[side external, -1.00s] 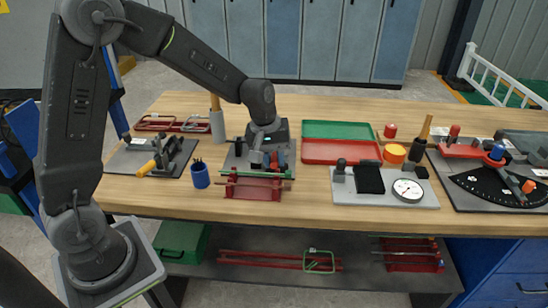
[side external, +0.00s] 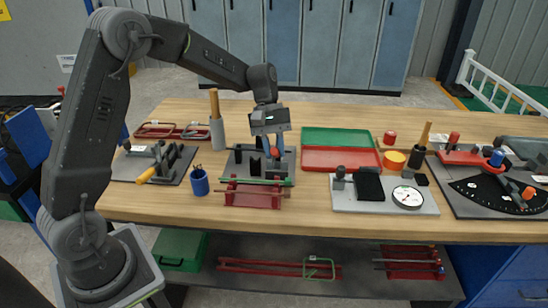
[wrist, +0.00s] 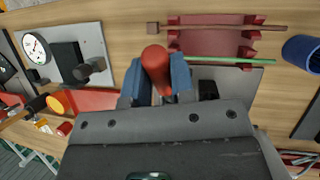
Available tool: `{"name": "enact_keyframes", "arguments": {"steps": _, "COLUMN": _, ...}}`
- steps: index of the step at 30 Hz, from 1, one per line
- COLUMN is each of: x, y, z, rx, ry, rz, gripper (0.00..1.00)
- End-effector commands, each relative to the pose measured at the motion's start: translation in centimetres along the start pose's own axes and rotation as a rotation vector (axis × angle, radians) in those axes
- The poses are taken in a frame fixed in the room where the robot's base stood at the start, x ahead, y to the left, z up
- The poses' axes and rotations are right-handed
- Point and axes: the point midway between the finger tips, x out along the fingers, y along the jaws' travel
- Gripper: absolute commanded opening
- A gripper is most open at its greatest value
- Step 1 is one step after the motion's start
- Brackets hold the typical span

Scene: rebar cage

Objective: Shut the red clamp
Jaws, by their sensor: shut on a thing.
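The red clamp stands on a dark grey plate (side external: 243,157) near the middle of the bench. Its red handle (side external: 275,152) shows just under my gripper (side external: 272,146), whose fingers point down. In the wrist view the red handle (wrist: 156,64) sits between my gripper's two blue fingers (wrist: 157,80), with its rounded end toward the camera. My fingers are shut on it. The clamp's lower arm and base are mostly hidden by my gripper. Dark clamp parts show beside the fingers.
A red rack (side external: 253,193) with bars stands in front of the plate, a blue cup (side external: 199,182) to its left. A yellow-handled clamp (side external: 158,165) is farther left. Red (side external: 340,158) and green (side external: 336,138) trays and a dial gauge (side external: 407,196) are to the right.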

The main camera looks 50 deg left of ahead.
Motion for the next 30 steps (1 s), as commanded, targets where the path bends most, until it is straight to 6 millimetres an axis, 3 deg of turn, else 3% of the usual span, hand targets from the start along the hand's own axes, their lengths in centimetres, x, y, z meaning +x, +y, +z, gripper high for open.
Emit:
{"name": "enact_keyframes", "arguments": {"steps": 15, "x": -3.3, "y": 0.8, "z": -2.5, "rx": -0.083, "ry": -0.432, "rz": -0.020, "gripper": 0.00}}
{"name": "enact_keyframes", "arguments": {"steps": 30, "x": -4.3, "y": 1.0, "z": -3.6, "rx": -0.115, "ry": -0.597, "rz": -0.030, "gripper": 0.00}}
